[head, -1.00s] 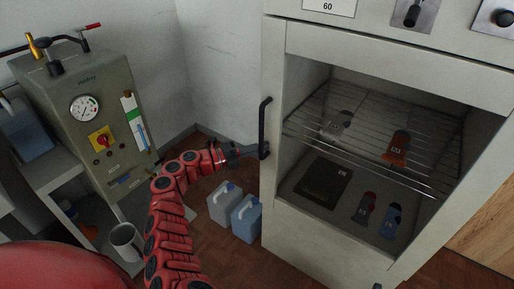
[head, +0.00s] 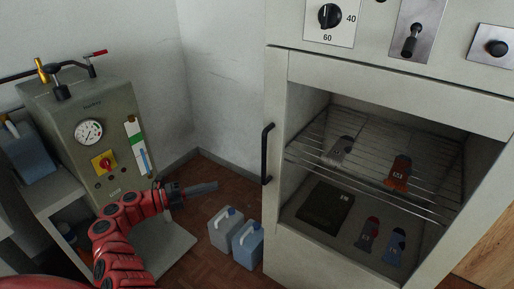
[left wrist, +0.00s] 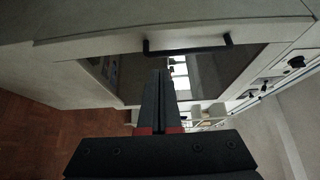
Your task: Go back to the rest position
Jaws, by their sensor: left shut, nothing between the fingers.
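My left gripper (head: 201,188) is in the head view, at the end of my red arm. It is shut and empty, above the floor to the left of the pale cabinet (head: 278,225). The cabinet's black handle (head: 267,153) stands upright at the door's left edge, clear of the gripper. In the left wrist view the shut fingers (left wrist: 158,80) point toward the cabinet front, with the handle (left wrist: 187,48) beyond them. The door looks shut, with a dark window. My right gripper is in neither view.
Two jerrycans, one grey (head: 224,230) and one blue (head: 248,245), stand on the floor near the gripper. A grey-green machine with a gauge (head: 89,132) stands at the left. The wall corner behind is clear.

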